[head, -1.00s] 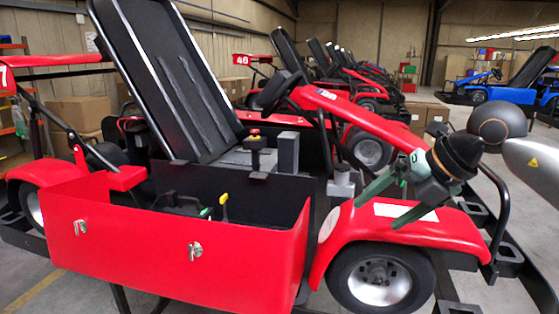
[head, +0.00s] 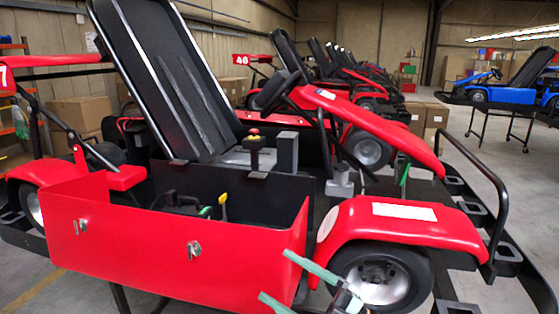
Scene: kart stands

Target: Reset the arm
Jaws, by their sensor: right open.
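My right gripper (head: 275,275) shows at the bottom edge of the head view, with two pale green fingers spread apart. Nothing is between the fingers. The fingers are in front of the lower right corner of the red side panel (head: 150,240) and left of the front wheel (head: 382,280) of the near kart; I cannot tell how far off they are. Most of my right arm is out of the picture. My left gripper is not in view.
The red near kart on its stand has a tilted black seat (head: 165,75), a red fender (head: 400,222) and a black side bar (head: 490,190). More red karts stand behind. A blue kart (head: 505,85) is at far right. Bare floor (head: 525,170) lies to the right.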

